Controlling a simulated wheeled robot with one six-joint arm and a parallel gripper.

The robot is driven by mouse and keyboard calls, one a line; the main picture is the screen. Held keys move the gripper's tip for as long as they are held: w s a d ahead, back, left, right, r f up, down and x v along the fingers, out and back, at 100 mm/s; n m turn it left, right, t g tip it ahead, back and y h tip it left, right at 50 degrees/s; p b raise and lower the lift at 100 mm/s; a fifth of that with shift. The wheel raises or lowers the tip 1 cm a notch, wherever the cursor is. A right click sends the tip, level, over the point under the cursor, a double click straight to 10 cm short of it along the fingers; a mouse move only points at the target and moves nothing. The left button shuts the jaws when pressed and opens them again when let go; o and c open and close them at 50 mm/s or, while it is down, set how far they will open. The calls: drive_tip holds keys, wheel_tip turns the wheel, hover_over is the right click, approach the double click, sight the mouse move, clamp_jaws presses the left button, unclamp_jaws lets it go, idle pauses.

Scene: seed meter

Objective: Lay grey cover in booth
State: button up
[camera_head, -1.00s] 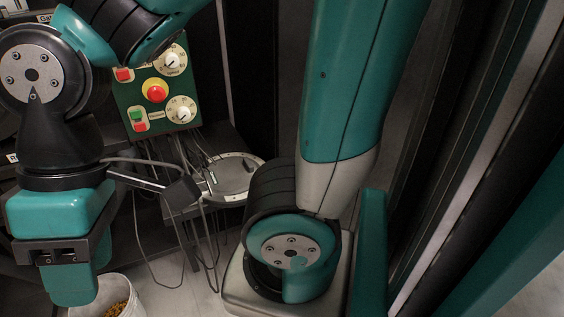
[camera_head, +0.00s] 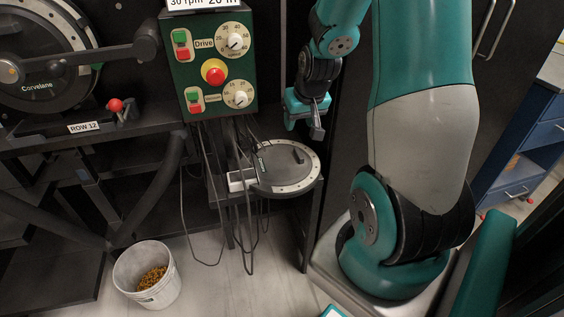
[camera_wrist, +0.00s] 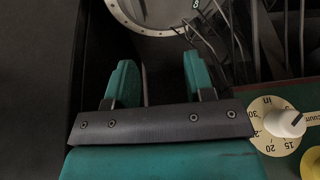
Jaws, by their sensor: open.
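A round grey disc (camera_head: 285,165) with a pale rim and a small dark bar on top lies flat on a low dark stand; it looks like the grey cover. My gripper (camera_head: 313,125) hangs above and just right of the disc's back edge, apart from it. In the wrist view its two teal fingers (camera_wrist: 159,78) are spread with nothing between them. The disc's rim (camera_wrist: 150,31) shows there beyond the fingertips, cut off by the top edge. I cannot make out which thing is the booth.
A green control panel (camera_head: 211,66) with knobs and buttons stands left of my gripper. Loose cables (camera_head: 215,190) hang below it, beside the disc. A white bucket (camera_head: 128,272) of yellow grains stands on the floor. A blue cabinet (camera_head: 524,145) is at the right.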

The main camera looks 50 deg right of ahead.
drive_tip(key=s+d+f+m, duration=0.1)
drive_tip(key=d+f, duration=0.1)
drive_tip(key=d, duration=0.2)
drive_tip(key=b, duration=0.1)
approach(299, 152)
drive_tip(key=f, duration=0.3)
drive_tip(key=shift+w+a+h, duration=0.15)
drive_tip(key=shift+a+h, duration=0.05)
drive_tip(key=shift+h, duration=0.1)
drive_tip(key=shift+w+b+x, duration=0.15)
drive_tip(key=shift+x, duration=1.45)
drive_tip(key=shift+w+b+x, duration=0.1)
drive_tip(key=shift+b+x, duration=0.05)
drive_tip(key=shift+x, duration=1.45)
drive_tip(key=shift+d+r, duration=0.15)
drive_tip(key=shift+c, duration=0.2)
clamp_jaws()
